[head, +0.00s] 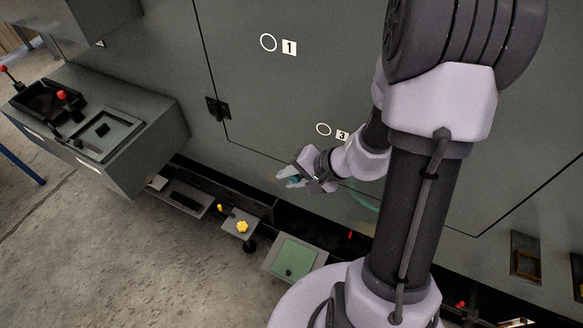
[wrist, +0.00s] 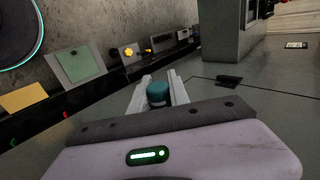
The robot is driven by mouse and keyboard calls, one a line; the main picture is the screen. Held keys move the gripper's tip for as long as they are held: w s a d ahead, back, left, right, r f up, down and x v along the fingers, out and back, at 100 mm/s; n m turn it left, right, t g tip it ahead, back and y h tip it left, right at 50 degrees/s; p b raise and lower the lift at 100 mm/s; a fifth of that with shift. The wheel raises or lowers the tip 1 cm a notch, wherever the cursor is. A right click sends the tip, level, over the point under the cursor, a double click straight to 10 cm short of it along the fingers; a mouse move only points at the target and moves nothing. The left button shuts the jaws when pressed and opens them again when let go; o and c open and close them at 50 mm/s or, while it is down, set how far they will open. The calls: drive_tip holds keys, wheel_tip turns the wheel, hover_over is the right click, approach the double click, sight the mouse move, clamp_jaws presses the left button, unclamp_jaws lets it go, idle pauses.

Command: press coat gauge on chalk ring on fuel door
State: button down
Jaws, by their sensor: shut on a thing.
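My gripper (head: 287,176) is in front of the lower part of the large grey-green panel, below and left of the white ring (head: 323,129) by label 3. In the wrist view my gripper (wrist: 160,86) has its pale fingers shut on a small teal cylinder (wrist: 157,95), which seems to be the coat gauge. It shows as a small teal spot in the head view (head: 295,179). Another white ring (head: 268,42) sits higher on the panel by label 1. I cannot tell which panel is the fuel door. No ring shows in the wrist view.
A dark hinge (head: 217,108) sits on the panel seam. A grey box with trays (head: 157,120) juts out at left. Low along the panel's foot are a shelf with a yellow knob (head: 242,227) and a green plate (head: 294,258). The concrete floor (head: 110,260) is clear at lower left.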

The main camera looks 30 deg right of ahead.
drive_tip(key=w+d+p, duration=0.4)
drive_tip(key=d+p, duration=0.1)
drive_tip(key=d, duration=0.1)
drive_tip(key=shift+w, duration=0.25)
drive_tip(key=shift+r, duration=0.15)
drive_tip(key=shift+b, duration=0.95)
drive_tip(key=shift+w+d+r+b, duration=0.1)
drive_tip(key=shift+w+d+b, duration=0.1)
drive_tip(key=shift+b, duration=0.1)
idle(2.2)
